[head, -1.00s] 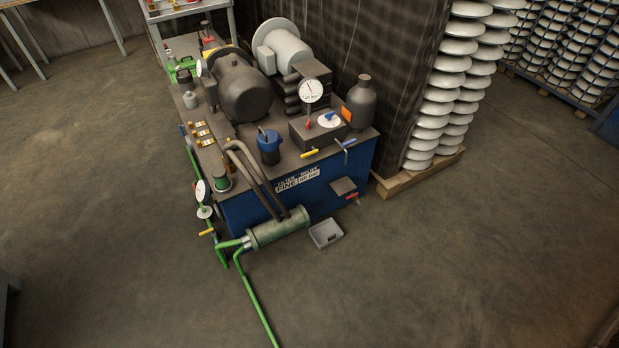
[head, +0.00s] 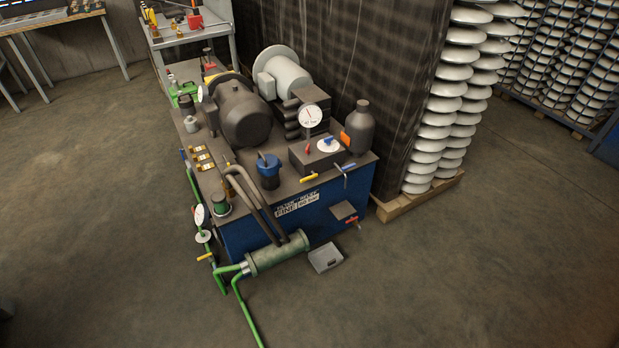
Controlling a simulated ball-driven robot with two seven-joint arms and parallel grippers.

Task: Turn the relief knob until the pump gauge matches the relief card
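A round white pump gauge (head: 311,117) with a dark needle and small print stands on top of the blue power unit (head: 245,232). Just below and right of it, a blue knob (head: 327,141) sits on a round white dial (head: 329,147) on a dark block. I cannot tell for sure that this is the relief knob. The needle's exact reading is too small to tell. Neither of my grippers is in view.
A grey tray (head: 325,257) lies on the floor before the unit. Green pipes (head: 246,312) run along the floor at its left. White insulator stacks (head: 440,125) on a pallet stand behind right. The floor in front and at right is clear.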

